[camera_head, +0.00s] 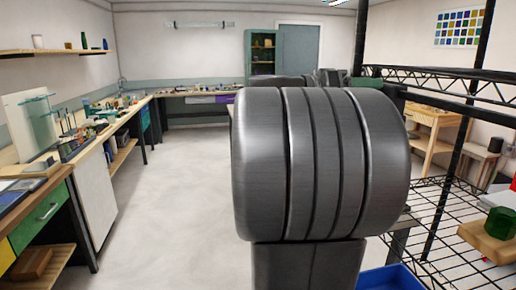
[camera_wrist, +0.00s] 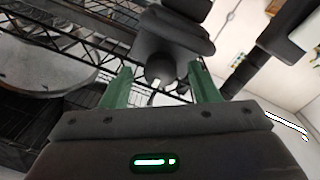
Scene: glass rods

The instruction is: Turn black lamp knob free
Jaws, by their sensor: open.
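My gripper (camera_wrist: 161,67) shows in the wrist view with two green fingers spread apart. A dark rounded knob-like part (camera_wrist: 160,70) shows between and beyond the fingertips, joined to a larger black body (camera_wrist: 172,42). This looks like the black lamp knob, but I cannot be sure. A gap shows on each side of it, and I see no finger clearly touching it. In the head view my own large grey arm link covers the middle, so the lamp, knob and gripper cannot be made out there.
A black wire rack (camera_head: 440,207) stands at the right, with a wooden block (camera_head: 487,243) carrying a green glass piece (camera_head: 501,223). A blue bin (camera_head: 392,279) is at the bottom. Cluttered benches (camera_head: 98,153) line the left. The floor (camera_head: 185,190) between is clear.

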